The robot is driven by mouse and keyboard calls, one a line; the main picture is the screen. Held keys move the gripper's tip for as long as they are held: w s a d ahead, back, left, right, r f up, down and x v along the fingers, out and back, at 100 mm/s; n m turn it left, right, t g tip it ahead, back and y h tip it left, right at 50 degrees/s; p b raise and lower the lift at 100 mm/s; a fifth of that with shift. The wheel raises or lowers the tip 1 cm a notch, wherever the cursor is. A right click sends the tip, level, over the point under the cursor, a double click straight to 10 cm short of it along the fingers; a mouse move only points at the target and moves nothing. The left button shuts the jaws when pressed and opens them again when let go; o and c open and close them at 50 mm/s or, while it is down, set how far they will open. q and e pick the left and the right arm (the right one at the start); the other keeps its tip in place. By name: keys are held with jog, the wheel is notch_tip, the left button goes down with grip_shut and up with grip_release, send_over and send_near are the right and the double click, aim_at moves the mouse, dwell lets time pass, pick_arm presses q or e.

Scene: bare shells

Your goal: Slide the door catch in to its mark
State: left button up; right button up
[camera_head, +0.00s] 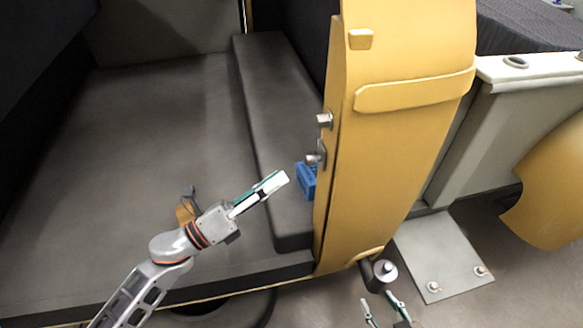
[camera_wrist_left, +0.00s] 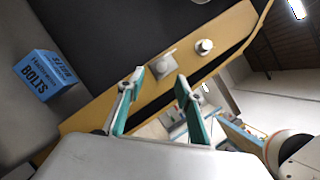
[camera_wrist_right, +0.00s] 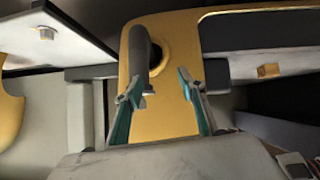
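The yellow door (camera_head: 385,150) stands upright. Two metal fittings sit on its left edge: an upper one (camera_head: 324,119) and a lower one (camera_head: 316,156). The left wrist view shows a squarish metal block (camera_wrist_left: 163,66) and a round knob (camera_wrist_left: 204,46) on the yellow edge. I cannot tell for sure which is the catch, and I make out no mark. My left gripper (camera_head: 277,184) is empty, left of and below the fittings; its fingers are apart in its wrist view (camera_wrist_left: 160,78). My right gripper (camera_head: 380,300) is open and empty near the door's bottom (camera_wrist_right: 159,82).
A blue box of bolts (camera_head: 306,181) lies on the dark ledge (camera_head: 270,120) beside the door edge. A dark cylinder with a metal end (camera_head: 378,275) juts out at the door's bottom, close to my right gripper. The grey floor (camera_head: 130,140) at left is mostly clear.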

pick_arm(q)
jog(key=shift+v, duration=1.95)
jog(key=shift+d, duration=0.1)
